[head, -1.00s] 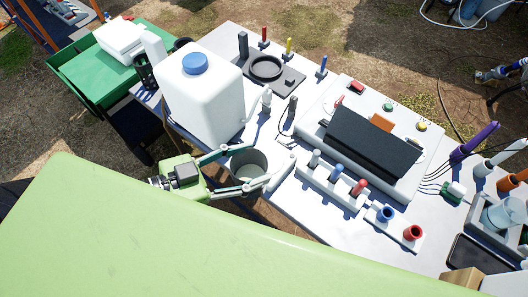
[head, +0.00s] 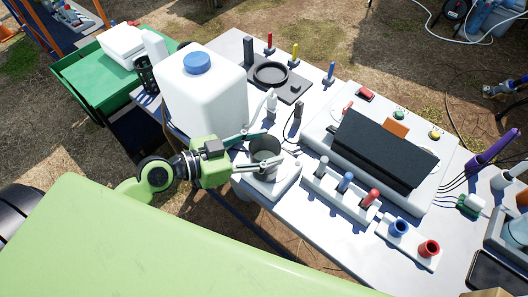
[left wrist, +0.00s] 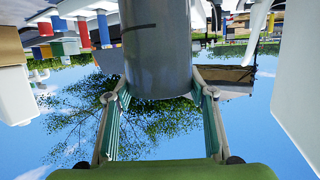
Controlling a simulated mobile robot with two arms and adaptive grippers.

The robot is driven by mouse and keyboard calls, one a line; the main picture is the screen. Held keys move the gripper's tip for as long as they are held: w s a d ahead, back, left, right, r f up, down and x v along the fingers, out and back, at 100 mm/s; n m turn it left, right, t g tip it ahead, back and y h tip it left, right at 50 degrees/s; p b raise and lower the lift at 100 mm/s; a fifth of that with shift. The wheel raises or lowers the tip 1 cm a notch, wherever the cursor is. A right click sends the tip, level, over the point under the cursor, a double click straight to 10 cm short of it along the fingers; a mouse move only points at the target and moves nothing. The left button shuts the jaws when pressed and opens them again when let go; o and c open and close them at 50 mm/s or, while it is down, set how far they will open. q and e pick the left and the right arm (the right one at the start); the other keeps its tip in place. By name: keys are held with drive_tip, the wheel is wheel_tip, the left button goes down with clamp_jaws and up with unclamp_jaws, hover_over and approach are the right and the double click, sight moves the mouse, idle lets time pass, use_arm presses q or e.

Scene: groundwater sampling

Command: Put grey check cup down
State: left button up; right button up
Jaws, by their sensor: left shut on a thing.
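The grey check cup (head: 265,154) is upright in the head view, with its open mouth facing up. My left gripper (head: 268,153) comes in from the left and is shut around the cup's sides. The cup stands over a low white block (head: 281,184) at the table's near edge; I cannot tell whether its bottom touches it. In the left wrist view the grey cup (left wrist: 158,50) fills the upper middle between the two fingers, with a dark line on its wall. My right gripper is not in view.
A large white jerrycan (head: 205,100) with a blue cap stands just behind my left gripper. A holder with grey, blue and red plugs (head: 345,184) and a white instrument (head: 427,160) lie to the right.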

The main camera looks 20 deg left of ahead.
use_arm(q)
wheel_tip(320, 180, down, 2)
drive_tip(key=shift+f, duration=0.2)
drive_tip(key=shift+f, duration=0.2)
drive_tip(key=o, duration=1.5)
drive_tip(key=shift+r, duration=0.1)
